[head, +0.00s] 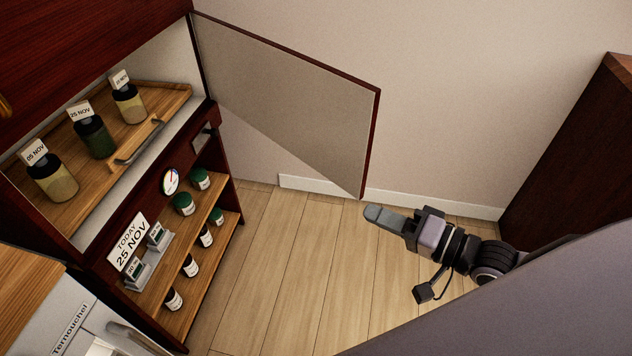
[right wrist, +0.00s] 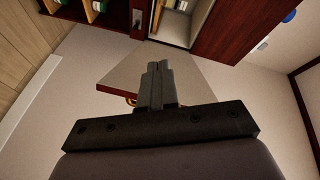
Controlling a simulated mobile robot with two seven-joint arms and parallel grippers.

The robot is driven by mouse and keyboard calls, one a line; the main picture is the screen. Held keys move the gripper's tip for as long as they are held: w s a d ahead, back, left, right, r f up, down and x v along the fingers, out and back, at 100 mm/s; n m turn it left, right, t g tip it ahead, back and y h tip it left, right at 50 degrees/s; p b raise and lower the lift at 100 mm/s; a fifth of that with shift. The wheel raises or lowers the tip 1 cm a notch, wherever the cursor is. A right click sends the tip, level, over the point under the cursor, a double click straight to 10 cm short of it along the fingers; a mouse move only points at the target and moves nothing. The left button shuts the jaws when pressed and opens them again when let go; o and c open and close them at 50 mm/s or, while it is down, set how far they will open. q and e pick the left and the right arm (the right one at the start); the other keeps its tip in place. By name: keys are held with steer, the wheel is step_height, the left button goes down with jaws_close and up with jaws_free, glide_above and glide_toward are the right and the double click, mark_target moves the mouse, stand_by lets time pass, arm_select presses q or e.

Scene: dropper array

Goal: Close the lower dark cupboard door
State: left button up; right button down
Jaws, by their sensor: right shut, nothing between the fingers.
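The dark cupboard door (head: 290,95) stands wide open, swung out to the right of its cupboard. Its pale inner face and dark red edge show in the head view. In the right wrist view the door (right wrist: 194,74) is behind my fingers, with a gold handle (right wrist: 130,99) at its left end. The open cupboard (head: 175,55) holds a wooden tray with three labelled jars. My right gripper (head: 372,212) is shut and empty, just below the door's near lower corner. It also shows in the wrist view (right wrist: 158,68). I cannot tell whether it touches the door. My left gripper is out of view.
Below the cupboard are open shelves (head: 207,225) with small bottles and a date sign (head: 127,245). A dark red cabinet (head: 580,150) stands at the right. The wooden floor (head: 285,270) between is clear. A pale wall (head: 470,80) rises behind the door.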

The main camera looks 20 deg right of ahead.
step_height(320, 180, up, 4)
steer(key=w+d+m+y+b, duration=0.2)
steer(key=m, duration=0.2)
steer(key=s+a+b+x, duration=0.1)
steer(key=a+x, duration=0.1)
steer(key=x, duration=1)
stand_by(0.4)
steer(key=shift+s+a, duration=0.1)
steer(key=shift+s, duration=0.05)
stand_by(0.8)
stand_by(0.9)
